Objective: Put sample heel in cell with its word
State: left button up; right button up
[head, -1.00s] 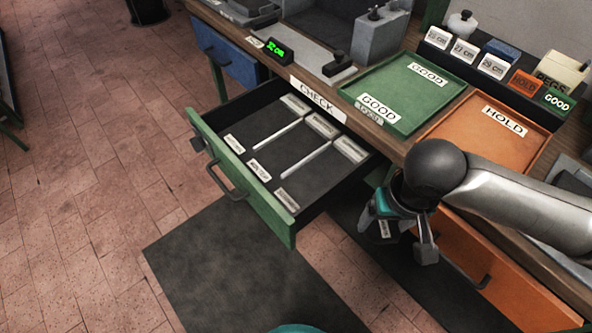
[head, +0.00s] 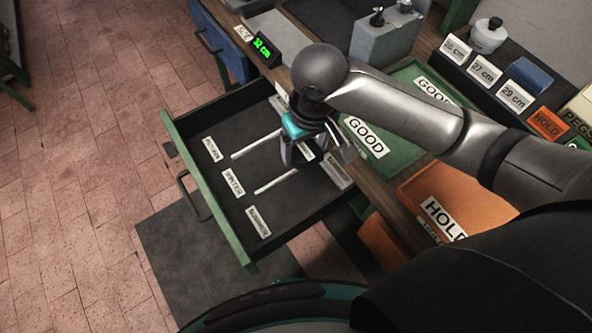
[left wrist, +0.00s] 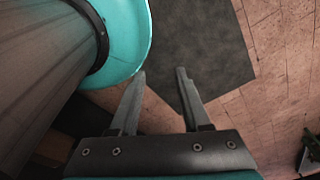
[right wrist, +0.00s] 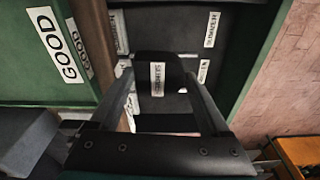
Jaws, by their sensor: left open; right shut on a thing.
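My right gripper (head: 318,158) is over the right side of the open drawer (head: 215,262). In the right wrist view it is shut on the dark sample heel (right wrist: 155,98), which bears a small white word label (right wrist: 157,78) I cannot read surely. White dividers (head: 256,143) split the drawer into three cells, with word labels at both ends. The lowest front label (head: 258,222) seems to read SUMMER; the middle one (head: 233,187) seems to read WINTER. The cells look empty where visible. My left gripper (left wrist: 160,78) is open and empty above the floor.
Beside the drawer, the bench holds a green GOOD tray (head: 405,150), an orange HOLD tray (head: 420,190), a display (head: 265,48) and a rack of size cards (head: 485,72). A dark mat (head: 190,265) lies on the floor. My right arm covers part of the bench.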

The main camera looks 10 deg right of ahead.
notch_tip(320, 180, down, 7)
jog(key=b, duration=0.5)
send_over(301, 195)
jog(key=f, duration=0.7)
jog(key=shift+s+f, duration=0.25)
jog(key=shift+f, duration=0.95)
notch_tip(301, 195, down, 3)
jog(key=shift+f+b, duration=0.2)
jog(key=shift+b, duration=0.6)
pick_arm(q)
notch_tip(301, 195, down, 7)
jog(key=s, duration=0.3)
jog(key=shift+r, duration=0.2)
pick_arm(e)
jog(key=shift+w, duration=0.1)
pick_arm(q)
jog(key=shift+g, duration=0.3)
jog(key=shift+s, duration=0.1)
pick_arm(e)
jog(key=shift+f, duration=0.1)
pick_arm(q)
jog(key=shift+a, duration=0.15)
pick_arm(e)
jog(key=o, duration=1.2)
